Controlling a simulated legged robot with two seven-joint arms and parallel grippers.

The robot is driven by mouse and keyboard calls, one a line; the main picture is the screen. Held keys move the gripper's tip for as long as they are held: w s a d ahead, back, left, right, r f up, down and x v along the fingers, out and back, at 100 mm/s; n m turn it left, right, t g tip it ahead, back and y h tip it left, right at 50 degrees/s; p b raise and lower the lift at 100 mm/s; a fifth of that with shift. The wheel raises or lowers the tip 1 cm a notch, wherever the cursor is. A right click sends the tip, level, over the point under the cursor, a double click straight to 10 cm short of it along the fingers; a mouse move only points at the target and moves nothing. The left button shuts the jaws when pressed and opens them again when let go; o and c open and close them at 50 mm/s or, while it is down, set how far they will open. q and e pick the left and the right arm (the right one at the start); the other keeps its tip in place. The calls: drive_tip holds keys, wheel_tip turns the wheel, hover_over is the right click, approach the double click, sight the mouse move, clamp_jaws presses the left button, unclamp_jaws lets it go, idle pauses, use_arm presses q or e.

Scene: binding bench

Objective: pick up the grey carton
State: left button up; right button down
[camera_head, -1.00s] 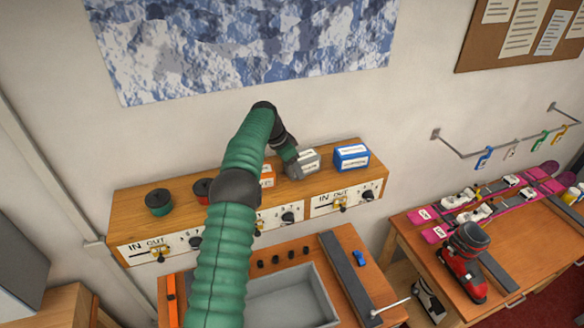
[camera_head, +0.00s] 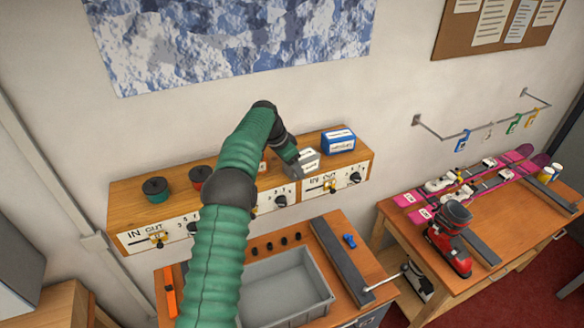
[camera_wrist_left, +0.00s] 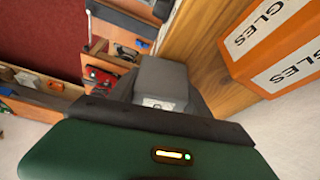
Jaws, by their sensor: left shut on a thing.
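My right gripper is not in view.
A blue carton (camera_head: 338,142) stands on the wooden shelf (camera_head: 128,205) right of the grey one. An orange carton (camera_wrist_left: 278,50) is close by in the wrist view. Green (camera_head: 156,190) and red (camera_head: 200,176) round items stand left. A grey basin (camera_head: 290,285) lies below.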

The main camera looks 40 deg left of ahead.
use_arm(q)
drive_tip(key=o, duration=1.6)
drive_tip(key=shift+w+a+f, duration=0.1)
drive_tip(key=shift+a, duration=0.15)
drive_tip(key=shift+c, duration=0.2)
drive_tip(key=shift+d, duration=0.15)
drive_tip(key=shift+s+r+b, duration=0.25)
drive_tip(key=shift+r+b, duration=0.2)
drive_tip(key=shift+r, duration=0.15)
drive_tip(key=b+v, duration=0.1)
drive_tip(key=v, duration=0.4)
drive_tip(key=shift+s+a+r+b, duration=0.1)
drive_tip(key=shift+a+r+b, duration=0.15)
drive_tip(key=shift+r+b, duration=0.1)
drive_tip(key=d+p+v, duration=0.1)
drive_tip(key=v, duration=0.8)
drive_tip(key=shift+s+a+r, duration=0.25)
drive_tip(key=shift+a+r, duration=0.15)
drive_tip(key=shift+a, duration=0.1)
